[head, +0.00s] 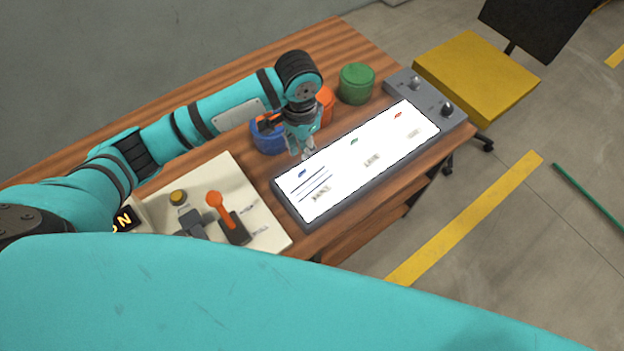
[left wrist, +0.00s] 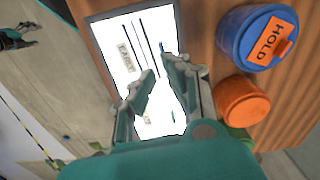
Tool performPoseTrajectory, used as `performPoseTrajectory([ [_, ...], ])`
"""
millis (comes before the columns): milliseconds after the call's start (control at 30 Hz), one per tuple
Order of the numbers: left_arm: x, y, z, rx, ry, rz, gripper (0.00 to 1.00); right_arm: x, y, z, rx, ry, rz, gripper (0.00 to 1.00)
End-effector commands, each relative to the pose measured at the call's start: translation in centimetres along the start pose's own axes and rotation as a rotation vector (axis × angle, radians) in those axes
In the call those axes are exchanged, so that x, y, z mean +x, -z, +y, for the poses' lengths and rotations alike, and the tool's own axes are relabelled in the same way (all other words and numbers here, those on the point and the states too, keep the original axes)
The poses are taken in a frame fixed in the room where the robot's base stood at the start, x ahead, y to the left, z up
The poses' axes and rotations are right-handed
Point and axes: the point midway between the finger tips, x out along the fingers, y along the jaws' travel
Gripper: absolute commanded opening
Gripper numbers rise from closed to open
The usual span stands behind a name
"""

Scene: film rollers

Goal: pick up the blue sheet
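A small blue sheet (head: 302,174) lies on the left end of the bright light panel (head: 345,170), above some dark lines. A blue bit that looks like it shows near the fingertips in the left wrist view (left wrist: 161,46). My left gripper (head: 304,153) points down at the panel's back edge, close behind the blue sheet. In the left wrist view its fingers (left wrist: 160,67) are apart with nothing between them. Contact with the panel cannot be told. A dark, finger-like part at the left wrist view's edge (left wrist: 18,38) may be my right gripper.
Behind the panel stand a blue canister (head: 268,138), an orange one (head: 326,104) and a green one (head: 356,84). A cream control box (head: 262,226) with an orange lever is at left. Small green (head: 353,142) and red (head: 398,115) pieces lie on the panel.

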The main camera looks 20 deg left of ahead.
Motion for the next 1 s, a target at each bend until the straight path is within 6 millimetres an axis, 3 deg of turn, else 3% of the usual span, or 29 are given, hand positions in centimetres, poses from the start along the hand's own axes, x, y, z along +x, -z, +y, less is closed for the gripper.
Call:
performPoseTrajectory([
  [200, 3.9, 0.0, 0.0, -0.001, 0.000, -0.002, 0.12, -0.7, 3.1, 0.4, 0.000, -0.005, 0.047, 0.65],
  [367, 5.0, 0.0, 0.0, 0.001, 0.000, 0.000, 0.12, -0.9, 5.3, 0.8, 0.000, -0.009, 0.083, 0.65],
  [533, 6.6, -0.3, -0.1, -0.001, 0.001, -0.004, 0.12, -1.7, 4.7, 0.7, 0.000, -0.008, 0.071, 0.65],
  [733, 9.6, -0.4, -0.1, 0.000, 0.000, -0.002, 0.12, -2.2, 2.6, 0.3, 0.001, -0.003, 0.039, 0.65],
  [1000, 10.3, -0.3, -0.2, 0.000, 0.001, 0.001, 0.12, -2.2, 2.6, 0.2, 0.001, -0.002, 0.038, 0.65],
])
